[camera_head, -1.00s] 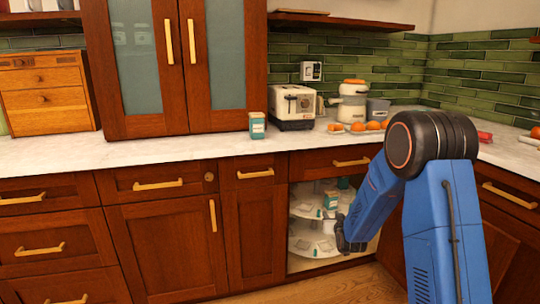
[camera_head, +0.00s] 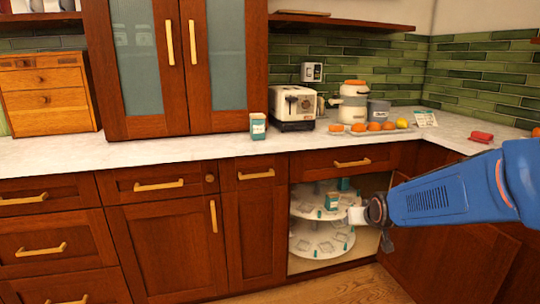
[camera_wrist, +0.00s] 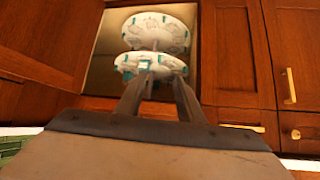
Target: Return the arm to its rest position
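My gripper (camera_head: 372,230) is at the end of my blue arm, in front of the open corner cabinet and beside its right edge. In the wrist view my gripper (camera_wrist: 162,84) shows two dark fingers standing apart with nothing held between them. A two-tier round white carousel (camera_head: 322,244) stands inside the cabinet. It also shows in the wrist view (camera_wrist: 158,38), beyond the fingertips. Small teal-and-white boxes stand on its upper tier, one of them a box (camera_head: 331,200) near its front edge. The right side of the carousel is partly hidden by my gripper.
A teal-and-white carton (camera_head: 257,126) stands on the counter (camera_head: 150,151) beside a toaster (camera_head: 293,105). Oranges, a lemon and a card lie farther right. The open cabinet door (camera_head: 440,262) is below my arm. The floor in front of the cabinet looks clear.

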